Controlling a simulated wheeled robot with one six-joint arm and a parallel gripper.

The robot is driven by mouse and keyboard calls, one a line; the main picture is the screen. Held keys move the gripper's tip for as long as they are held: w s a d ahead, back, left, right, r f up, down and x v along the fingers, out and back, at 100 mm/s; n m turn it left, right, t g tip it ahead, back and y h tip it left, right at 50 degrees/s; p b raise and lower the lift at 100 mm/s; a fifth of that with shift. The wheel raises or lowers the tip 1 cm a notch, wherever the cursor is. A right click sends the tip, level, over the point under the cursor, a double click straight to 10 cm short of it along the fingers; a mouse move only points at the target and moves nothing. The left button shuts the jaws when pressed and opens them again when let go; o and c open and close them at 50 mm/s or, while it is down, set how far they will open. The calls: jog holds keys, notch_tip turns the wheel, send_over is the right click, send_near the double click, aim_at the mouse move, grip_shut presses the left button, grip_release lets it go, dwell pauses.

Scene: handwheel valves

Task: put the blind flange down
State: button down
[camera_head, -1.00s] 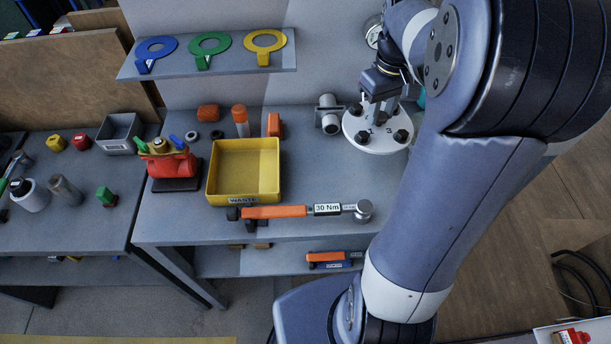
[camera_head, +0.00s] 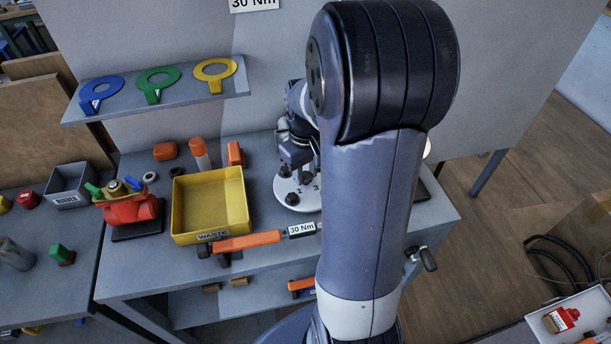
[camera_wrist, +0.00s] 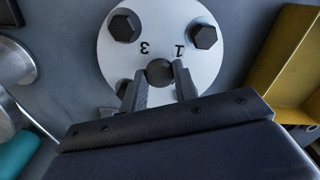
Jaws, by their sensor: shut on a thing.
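The blind flange is a pale round disc (camera_head: 281,187) with dark hex bolts and printed numbers, at the back middle of the bench and partly behind my arm. In the wrist view the disc (camera_wrist: 165,28) lies face-on beyond the fingers. My gripper (camera_head: 298,165) is above its middle in the head view. In the wrist view my gripper (camera_wrist: 160,75) is shut on the dark round knob (camera_wrist: 160,71) at the disc's centre. The disc looks roughly level. I cannot tell whether its underside touches the bench.
A yellow WASTE tray (camera_head: 211,238) stands left of the disc. An orange torque wrench (camera_head: 248,241) lies in front, its right end behind my arm. An orange block (camera_head: 235,153) stands behind. A shelf (camera_head: 160,98) holds three coloured rings. Silver parts (camera_wrist: 15,62) lie left in the wrist view.

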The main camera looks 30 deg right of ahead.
aim_at(306, 175)
jog(key=shift+f, duration=0.85)
jog(key=shift+f, duration=0.15)
jog(key=c, duration=1.1)
grip_release()
notch_tip(306, 175, up, 12)
jog(key=shift+p, duration=0.35)
